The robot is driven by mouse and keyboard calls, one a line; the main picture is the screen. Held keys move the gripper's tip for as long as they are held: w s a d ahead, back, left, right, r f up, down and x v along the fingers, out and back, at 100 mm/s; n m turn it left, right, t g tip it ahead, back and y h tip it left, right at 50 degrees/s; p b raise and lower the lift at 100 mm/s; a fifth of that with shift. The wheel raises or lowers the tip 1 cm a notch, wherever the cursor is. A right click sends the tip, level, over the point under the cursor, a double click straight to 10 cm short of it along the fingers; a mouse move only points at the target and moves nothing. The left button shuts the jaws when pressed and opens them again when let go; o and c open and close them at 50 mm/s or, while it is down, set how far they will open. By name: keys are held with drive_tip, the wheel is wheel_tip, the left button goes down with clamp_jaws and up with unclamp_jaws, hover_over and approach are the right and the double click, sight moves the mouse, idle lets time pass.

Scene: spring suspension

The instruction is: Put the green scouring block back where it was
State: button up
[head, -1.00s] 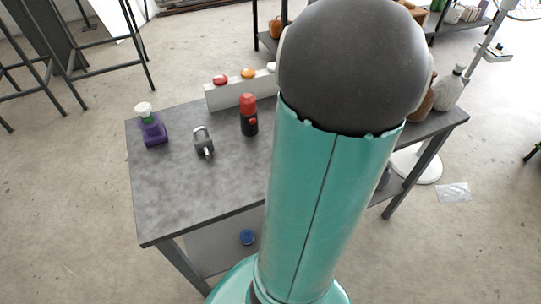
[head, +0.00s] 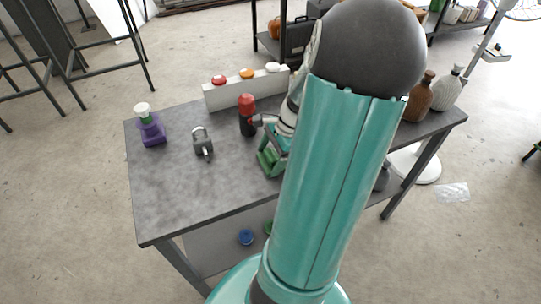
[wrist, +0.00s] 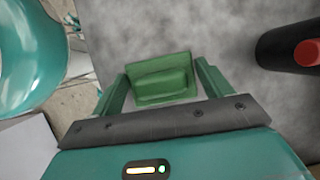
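The green scouring block (wrist: 162,78) shows in the wrist view between the two green fingers of my gripper (wrist: 163,72). In the head view my gripper (head: 270,160) is over the table's middle, right of the padlock and just in front of the red-topped black bottle. The arm link partly covers it there. The block cannot be told clearly from the green fingers in that view. Whether the block touches the tabletop cannot be told.
The grey table (head: 180,195) holds a purple-based item (head: 151,133), a padlock (head: 203,143) and the bottle (head: 247,115). A pale block with coloured knobs (head: 230,95) stands behind. Brown (head: 418,98) and ribbed (head: 449,90) bottles stand at right. The table's front left is clear.

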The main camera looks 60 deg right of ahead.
drive_tip(key=o, duration=0.3)
drive_tip(key=shift+o, duration=0.2)
drive_tip(key=v, duration=1.2)
drive_tip(key=w+a+r+n+h, duration=0.1)
drive_tip(key=w+a+r+n, duration=0.1)
drive_tip(key=w+a+n, duration=0.3)
drive_tip(key=w+a+r+n+h, duration=0.2)
drive_tip(key=a+n, duration=0.1)
drive_tip(key=a, duration=0.5)
drive_tip(key=w+a+r+n+h, duration=0.1)
drive_tip(key=w+a+r+n, duration=0.25)
drive_tip(key=a, duration=0.25)
drive_tip(key=s+a+r+n+t, duration=0.1)
drive_tip(key=s+a+n, duration=0.1)
drive_tip(key=a+n, duration=0.4)
drive_tip(key=s+a+r+n+t, duration=0.1)
drive_tip(key=s+a+n, duration=0.2)
drive_tip(key=a+n, duration=0.3)
drive_tip(key=a, duration=0.3)
drive_tip(key=shift+s+t, duration=0.2)
drive_tip(key=shift+t, duration=0.2)
